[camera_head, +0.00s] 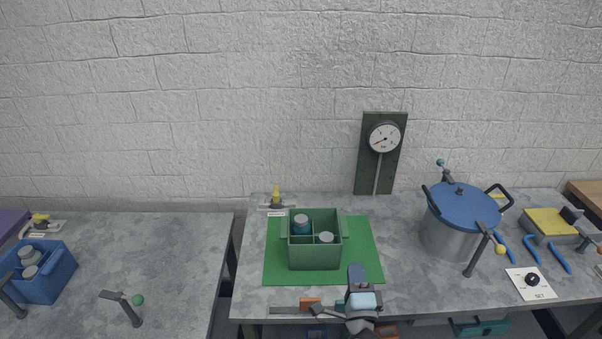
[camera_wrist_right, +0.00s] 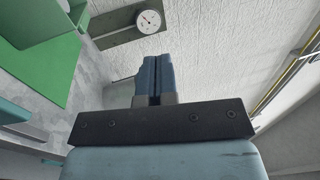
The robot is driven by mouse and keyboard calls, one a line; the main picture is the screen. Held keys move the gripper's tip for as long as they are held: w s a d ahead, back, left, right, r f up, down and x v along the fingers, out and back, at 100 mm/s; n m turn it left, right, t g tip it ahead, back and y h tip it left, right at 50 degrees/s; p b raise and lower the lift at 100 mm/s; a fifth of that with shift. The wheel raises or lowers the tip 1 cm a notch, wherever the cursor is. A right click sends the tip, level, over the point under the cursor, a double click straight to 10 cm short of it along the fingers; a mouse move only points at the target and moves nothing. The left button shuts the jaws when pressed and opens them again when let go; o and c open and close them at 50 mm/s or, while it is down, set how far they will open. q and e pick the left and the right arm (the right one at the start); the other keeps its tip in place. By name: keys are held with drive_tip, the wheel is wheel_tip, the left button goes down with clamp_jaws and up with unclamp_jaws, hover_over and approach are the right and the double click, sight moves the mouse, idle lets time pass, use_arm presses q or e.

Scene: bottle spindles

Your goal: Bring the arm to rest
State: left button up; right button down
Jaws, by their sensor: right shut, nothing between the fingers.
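My right gripper (camera_head: 356,272) is at the front edge of the right table, just in front of the green mat. It is shut and empty. In the right wrist view its two blue fingers (camera_wrist_right: 153,78) are pressed together with nothing between them, pointing toward the wall. The green divided crate (camera_head: 315,256) stands on the green mat (camera_head: 372,262), behind and left of the gripper and apart from it. It holds a few grey-topped bottles (camera_head: 301,224). My left gripper is not in view.
A large pot (camera_head: 445,240) with a blue lid stands to the right. A gauge (camera_head: 384,138) is on a dark board by the wall. Blue hooks (camera_head: 532,250) and a card with a knob (camera_head: 531,283) lie farther right. A blue crate (camera_head: 62,268) stands on the left table.

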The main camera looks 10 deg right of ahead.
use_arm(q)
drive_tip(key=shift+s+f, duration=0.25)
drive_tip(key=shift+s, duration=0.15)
use_arm(e)
drive_tip(key=s+a+f+n+g+y, duration=0.1)
drive_tip(key=s+f+n+g+y, duration=0.2)
drive_tip(key=s+f+n, duration=0.4)
drive_tip(key=s+a+f+n+g+y, duration=0.2)
drive_tip(key=s+f+n+g+y, duration=0.2)
drive_tip(key=s+n, duration=0.9)
wheel_tip(320, 180, down, 4)
drive_tip(key=n+g, duration=0.2)
drive_tip(key=n, duration=0.1)
drive_tip(key=shift+s+a+r+g, duration=0.2)
drive_tip(key=shift+s+r+g, duration=0.1)
drive_tip(key=shift+s, duration=0.1)
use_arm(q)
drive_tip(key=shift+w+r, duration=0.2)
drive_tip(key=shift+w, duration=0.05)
